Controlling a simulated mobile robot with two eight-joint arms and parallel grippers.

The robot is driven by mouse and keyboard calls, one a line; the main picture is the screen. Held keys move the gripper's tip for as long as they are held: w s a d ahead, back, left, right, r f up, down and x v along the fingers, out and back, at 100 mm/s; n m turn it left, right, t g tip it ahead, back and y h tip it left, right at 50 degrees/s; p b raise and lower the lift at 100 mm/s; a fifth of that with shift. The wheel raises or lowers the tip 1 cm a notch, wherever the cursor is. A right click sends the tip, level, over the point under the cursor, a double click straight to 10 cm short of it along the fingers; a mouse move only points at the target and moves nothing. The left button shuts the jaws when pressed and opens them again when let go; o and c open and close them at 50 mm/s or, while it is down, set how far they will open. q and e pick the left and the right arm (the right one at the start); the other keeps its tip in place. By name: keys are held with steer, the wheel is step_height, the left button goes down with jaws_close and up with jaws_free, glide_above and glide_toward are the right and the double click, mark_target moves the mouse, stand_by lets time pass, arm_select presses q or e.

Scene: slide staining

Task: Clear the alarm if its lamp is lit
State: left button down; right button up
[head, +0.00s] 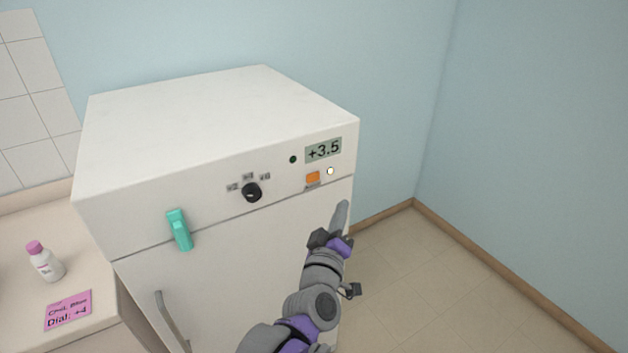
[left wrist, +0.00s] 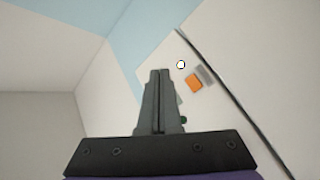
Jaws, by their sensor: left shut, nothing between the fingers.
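The white fridge (head: 225,110) has a control panel along its upper front. An orange button (head: 313,177) sits below a display (head: 323,150) reading "+3.5". A small round pale lamp (head: 330,171) right of the button looks bright, as if lit. A small dark green round spot (head: 293,159) left of the display looks unlit. My left gripper (head: 343,208) is shut and empty, below and right of the button, apart from it. In the left wrist view, its closed fingers (left wrist: 160,76) are beside the orange button (left wrist: 194,84) and bright lamp (left wrist: 181,64). My right gripper is not in view.
A black dial (head: 252,192) with printed marks and a teal latch (head: 180,230) are on the fridge front. A counter at left holds a pink-capped bottle (head: 45,262) and a pink note (head: 68,310) reading "Dial: +4". The floor right of the fridge is clear.

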mark_target(313, 177)
arm_select(q)
steer(key=shift+w+r, duration=0.1)
stand_by(0.3)
steer(key=w+a+p, duration=0.1)
steer(key=w, duration=0.1)
steer(key=w+a+p, duration=0.2)
steer(key=w, duration=0.1)
steer(key=w+a+p, duration=0.2)
steer(key=shift+w, duration=0.15)
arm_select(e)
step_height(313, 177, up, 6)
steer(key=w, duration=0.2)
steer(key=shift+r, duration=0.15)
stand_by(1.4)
